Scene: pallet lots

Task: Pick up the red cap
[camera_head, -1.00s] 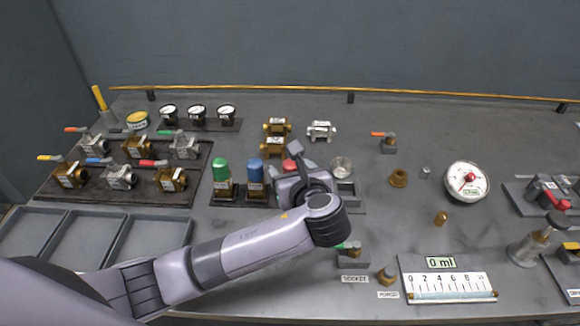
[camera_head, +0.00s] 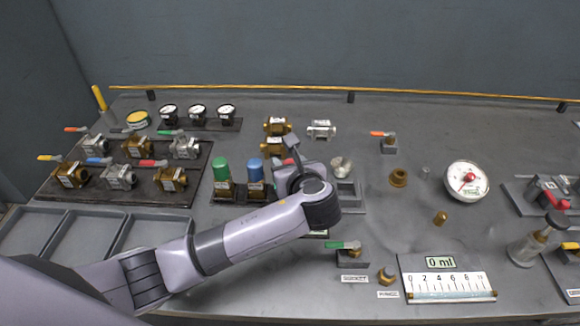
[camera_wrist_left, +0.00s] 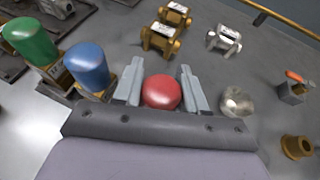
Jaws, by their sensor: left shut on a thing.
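The red cap (camera_wrist_left: 161,92) is round and smooth and sits between the two grey fingers of my left gripper (camera_wrist_left: 160,84) in the left wrist view. The fingers are shut on it. The green cap (camera_head: 221,169) stands farther left. I cannot tell whether the red cap is clear of its base. My right gripper is not in view.
Brass fittings (camera_head: 276,128) stand just behind my left gripper, with a silver fitting (camera_head: 321,129) beside them. A metal part (camera_head: 341,165) lies close on the right. A valve with a green handle (camera_head: 350,252) stands in front. The bench right of centre has free room.

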